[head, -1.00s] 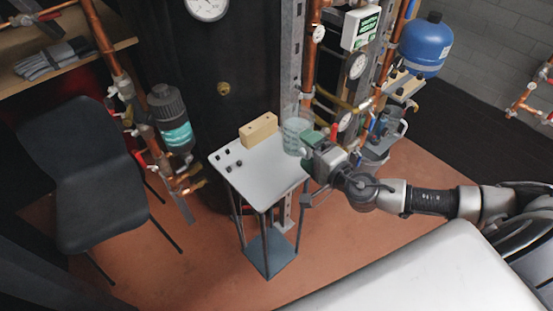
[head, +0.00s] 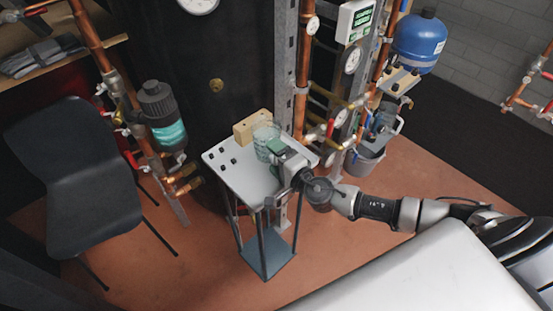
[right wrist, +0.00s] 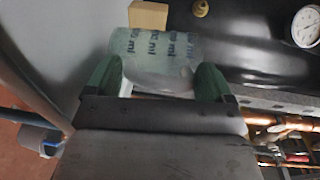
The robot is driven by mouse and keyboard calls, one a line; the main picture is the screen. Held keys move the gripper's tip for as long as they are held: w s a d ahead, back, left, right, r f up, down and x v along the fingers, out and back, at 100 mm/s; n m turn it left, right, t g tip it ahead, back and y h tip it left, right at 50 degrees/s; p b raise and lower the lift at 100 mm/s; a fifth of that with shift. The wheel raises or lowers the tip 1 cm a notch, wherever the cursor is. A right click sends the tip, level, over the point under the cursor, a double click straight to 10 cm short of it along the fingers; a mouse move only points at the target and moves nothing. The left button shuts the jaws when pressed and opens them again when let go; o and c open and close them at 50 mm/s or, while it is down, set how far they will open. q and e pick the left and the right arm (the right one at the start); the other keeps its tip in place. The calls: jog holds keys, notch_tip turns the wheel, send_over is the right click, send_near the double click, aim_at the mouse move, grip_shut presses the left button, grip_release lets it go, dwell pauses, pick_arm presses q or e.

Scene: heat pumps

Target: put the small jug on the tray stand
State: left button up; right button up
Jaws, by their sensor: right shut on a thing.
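The small jug (head: 265,138) is clear, with dark "ml" markings that show in the right wrist view (right wrist: 150,48). My right gripper (head: 272,147) is shut on it, with a green finger pad on either side of the jug in the right wrist view (right wrist: 158,82). The jug is upright over the back right part of the tray stand's pale top (head: 240,172). I cannot tell whether its base touches the top. The gripper hides part of the jug and the right edge of the top. My left gripper is not in view.
A wooden block (head: 246,129) stands on the tray top behind the jug. Several small dark pieces (head: 222,161) lie at its left. Copper pipes and gauges (head: 351,61) rise behind on the right, above a grey bucket (head: 365,165). A dark chair (head: 75,175) stands left.

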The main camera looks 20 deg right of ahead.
jog(key=shift+r, duration=0.15)
jog(key=o, duration=1.2)
jog(key=shift+f, duration=0.2)
jog(key=shift+c, duration=0.2)
jog(key=shift+s+r, duration=0.15)
jog(key=v, duration=1.1)
jog(key=shift+s, duration=0.4)
jog(key=shift+d, duration=0.1)
